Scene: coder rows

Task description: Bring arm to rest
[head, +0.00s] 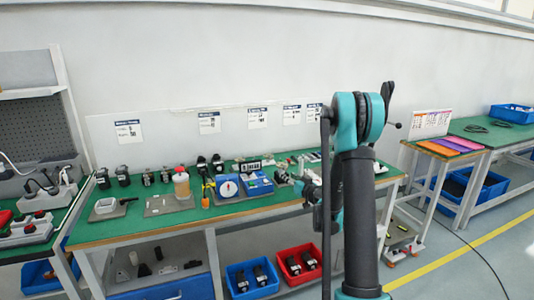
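My arm (357,190) rises in the right middle of the head view, with a thick dark upright link and teal joints at its top (360,118). A thin black link hangs down on its left side. Small teal and grey parts (308,187) show just left of the upright link, in front of the bench. I cannot make out gripper fingers anywhere, so whether my gripper holds anything does not show.
More green benches stand left and right. Grey floor with a yellow line (450,262) is open at right; a black cable crosses it.

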